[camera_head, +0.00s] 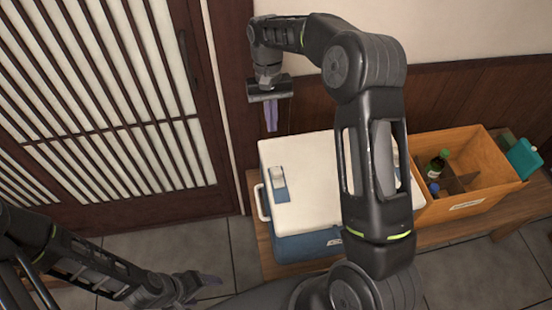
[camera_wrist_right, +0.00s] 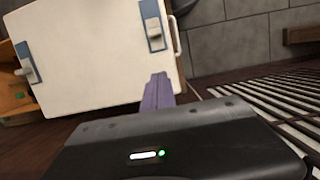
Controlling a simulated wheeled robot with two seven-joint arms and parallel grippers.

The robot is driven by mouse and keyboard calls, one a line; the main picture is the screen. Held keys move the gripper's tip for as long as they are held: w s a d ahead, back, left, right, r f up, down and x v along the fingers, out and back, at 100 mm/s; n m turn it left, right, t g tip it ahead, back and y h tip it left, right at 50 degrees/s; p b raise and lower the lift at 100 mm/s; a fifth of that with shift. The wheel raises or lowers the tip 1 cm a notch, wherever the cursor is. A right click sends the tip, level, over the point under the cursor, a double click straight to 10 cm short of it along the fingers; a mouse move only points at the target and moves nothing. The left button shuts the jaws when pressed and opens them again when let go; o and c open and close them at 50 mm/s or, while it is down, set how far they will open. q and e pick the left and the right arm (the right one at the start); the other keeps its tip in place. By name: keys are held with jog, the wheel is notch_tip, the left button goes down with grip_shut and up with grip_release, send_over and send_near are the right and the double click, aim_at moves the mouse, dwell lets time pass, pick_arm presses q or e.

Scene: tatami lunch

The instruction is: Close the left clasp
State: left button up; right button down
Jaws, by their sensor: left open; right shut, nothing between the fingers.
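The cooler (camera_head: 310,160) has a white lid and a blue body, and its lid is down. Its left clasp (camera_head: 277,179), a pale lever with a blue plate, lies near the lid's left edge; in the right wrist view it appears at the upper right (camera_wrist_right: 153,28). I cannot tell whether it is latched. The other clasp (camera_wrist_right: 25,64) shows at the left of the wrist view; my arm partly hides it in the head view. My right gripper (camera_head: 271,118) is shut and empty behind the lid's back left corner, apart from the clasp. My left gripper (camera_head: 208,279) is open at lower left.
The cooler stands on a wooden bench (camera_head: 448,238). An orange-brown crate (camera_head: 462,205) with bottles is to its right, near a teal object (camera_head: 524,158). A white side handle (camera_head: 262,203) sticks out left of the cooler. A slatted door (camera_head: 100,100) stands behind left.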

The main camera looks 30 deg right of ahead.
jog(key=p, duration=0.2)
send_near(276, 169)
jog(key=f, duration=0.2)
jog(key=w+f, duration=0.1)
jog(key=f, duration=0.2)
jog(key=shift+w+d, duration=0.15)
jog(key=shift+w, duration=0.05)
jog(key=s+p, duration=0.1)
jog(key=s, duration=0.2)
jog(key=shift+a+f+p, duration=0.2)
jog(key=shift+a+p, duration=0.15)
jog(key=shift+a, duration=0.05)
jog(key=shift+s+a, duration=0.1)
jog(key=shift+s, duration=0.2)
jog(key=shift+s+f, duration=0.1)
jog(key=shift+f, duration=0.05)
